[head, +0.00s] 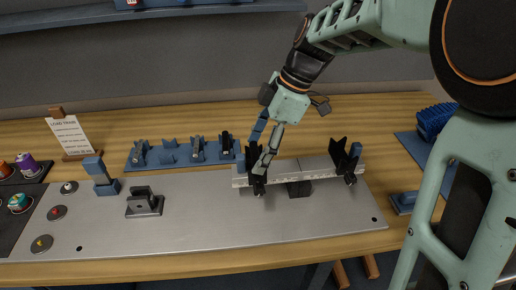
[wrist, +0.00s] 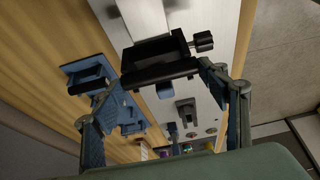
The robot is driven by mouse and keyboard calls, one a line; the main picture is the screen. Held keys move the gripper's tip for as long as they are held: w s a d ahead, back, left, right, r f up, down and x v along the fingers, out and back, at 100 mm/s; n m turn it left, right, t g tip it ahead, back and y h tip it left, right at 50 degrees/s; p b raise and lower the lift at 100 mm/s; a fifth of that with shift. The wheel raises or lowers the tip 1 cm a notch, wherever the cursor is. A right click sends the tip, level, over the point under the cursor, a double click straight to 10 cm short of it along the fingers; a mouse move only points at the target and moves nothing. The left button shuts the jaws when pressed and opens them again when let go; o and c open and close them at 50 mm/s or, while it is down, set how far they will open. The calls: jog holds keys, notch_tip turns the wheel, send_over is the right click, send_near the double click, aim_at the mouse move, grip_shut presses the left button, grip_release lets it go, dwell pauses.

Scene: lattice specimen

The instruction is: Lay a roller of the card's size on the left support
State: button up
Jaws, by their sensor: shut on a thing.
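My gripper (wrist: 162,75) is shut on a dark roller (wrist: 158,76), which lies crosswise between the fingertips in the wrist view. The black left support (wrist: 155,50) is right beside the roller there; I cannot tell whether they touch. In the head view my gripper (head: 258,162) is over the left support (head: 258,187) on the scaled rail (head: 302,181), and the fingers hide the roller. The right support (head: 350,176) has an open V top. The white card (head: 68,133) stands at the back left; its small text is not readable to me.
A blue rack (head: 154,160) with more rollers is behind the metal plate (head: 190,222). A blue post (head: 102,182) and a dark block (head: 144,204) stand on the left. Coloured cylinders are at the far left, a blue ribbed piece (head: 436,120) at the right.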

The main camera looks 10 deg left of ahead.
jog(key=shift+d+f, duration=0.1)
jog(key=shift+f, duration=0.05)
jog(key=o, duration=1.5)
jog(key=shift+c, duration=0.2)
jog(key=p+v, duration=0.3)
jog(key=v, duration=0.2)
jog(key=v, duration=1.2)
